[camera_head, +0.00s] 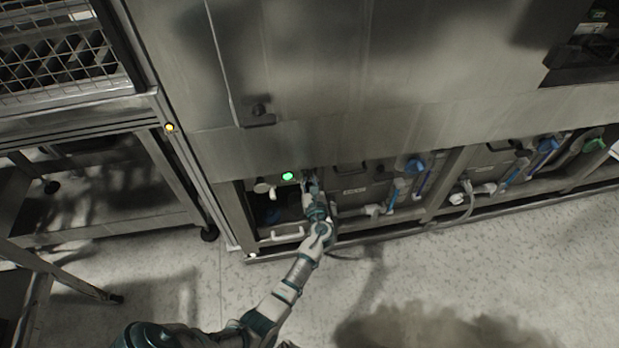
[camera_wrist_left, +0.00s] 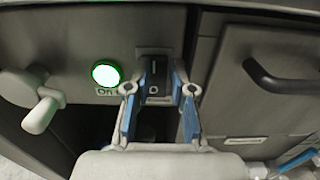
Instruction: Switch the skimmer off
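The skimmer's switch (camera_wrist_left: 153,76) is a black rocker marked with a line above and a circle below, on the grey panel in the left wrist view. A round green lamp (camera_wrist_left: 106,73) is lit to its left, above a partly hidden "On" label; the lamp also glows in the head view (camera_head: 288,176). My left gripper (camera_wrist_left: 160,72) is open and empty, its blue-padded fingers on either side of the switch. Whether it touches the switch, I cannot tell. In the head view my left gripper (camera_head: 311,184) hides the switch. My right gripper is not in view.
A white valve handle (camera_wrist_left: 40,108) sticks out left of the lamp. A drawer with a black handle (camera_wrist_left: 282,78) is to the right of the switch. The steel housing (camera_head: 350,70) overhangs the panel, and a mesh-fronted rack (camera_head: 60,55) stands at left.

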